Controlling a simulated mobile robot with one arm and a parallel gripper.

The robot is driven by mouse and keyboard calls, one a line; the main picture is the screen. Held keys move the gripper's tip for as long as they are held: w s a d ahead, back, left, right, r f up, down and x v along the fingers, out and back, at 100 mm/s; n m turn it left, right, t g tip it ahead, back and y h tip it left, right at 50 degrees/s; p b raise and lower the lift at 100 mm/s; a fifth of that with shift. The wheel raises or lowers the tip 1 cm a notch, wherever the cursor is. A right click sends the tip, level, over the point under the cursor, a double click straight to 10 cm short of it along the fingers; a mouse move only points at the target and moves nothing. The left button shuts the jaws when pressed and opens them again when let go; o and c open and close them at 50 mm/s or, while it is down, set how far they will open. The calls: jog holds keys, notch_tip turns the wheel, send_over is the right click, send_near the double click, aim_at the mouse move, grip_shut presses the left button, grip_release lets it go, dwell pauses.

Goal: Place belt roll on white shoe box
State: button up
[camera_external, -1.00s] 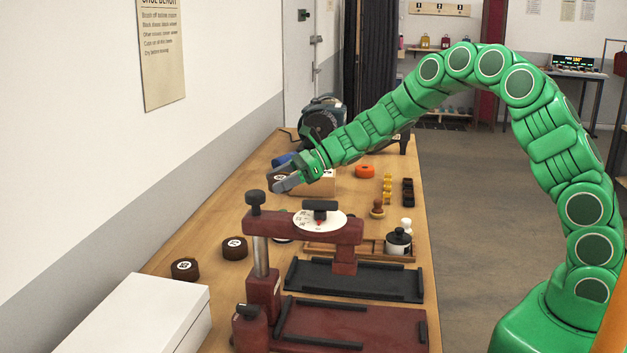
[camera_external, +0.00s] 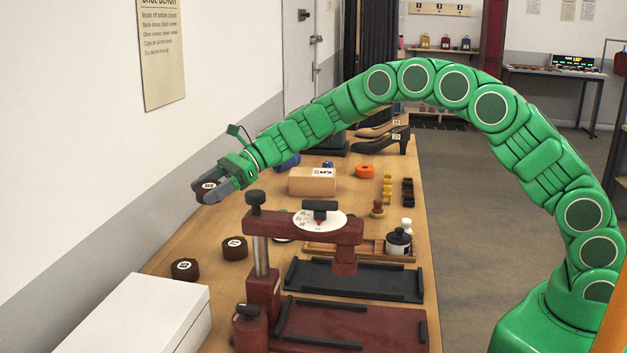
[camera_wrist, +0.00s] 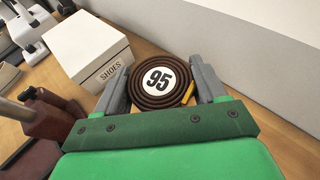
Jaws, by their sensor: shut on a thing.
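My gripper (camera_external: 207,192) is shut on a dark brown belt roll (camera_external: 209,185) and holds it above the bench near the wall. In the wrist view the belt roll (camera_wrist: 158,80) is a coil with a white "95" label, between the two grey fingers (camera_wrist: 163,92). The white shoe box (camera_external: 143,312) stands at the front left of the bench in the external view, below and in front of my gripper. In the wrist view the box (camera_wrist: 88,42), marked "SHOES", lies beyond and to the left of the roll. Its lid is bare where visible.
Two other brown rolls lie on the bench (camera_external: 205,240), one (camera_external: 235,247) behind the other (camera_external: 185,269), behind the shoe box. A dark red press (camera_external: 300,225) stands right of them. A wooden block (camera_external: 311,181) and black shoes (camera_external: 385,143) are farther back.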

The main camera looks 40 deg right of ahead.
jog(key=s+a+r+n+g, duration=0.1)
jog(key=s+a+n+g, duration=0.1)
jog(key=s+a, duration=0.4)
jog(key=s+a+r+n+g, duration=0.15)
jog(key=s+a, duration=0.25)
jog(key=a, duration=0.5)
jog(key=n+g+h, duration=0.3)
jog(key=g, duration=0.1)
send_over(128, 324)
jog(key=shift+f, duration=4.5)
jog(key=shift+f, duration=0.1)
jog(key=o, duration=1.1)
jog(key=shift+f, duration=0.1)
jog(key=shift+r, duration=0.2)
jog(key=v, duration=1.2)
jog(key=shift+s+d+f, duration=0.15)
jog(key=shift+s, duration=0.05)
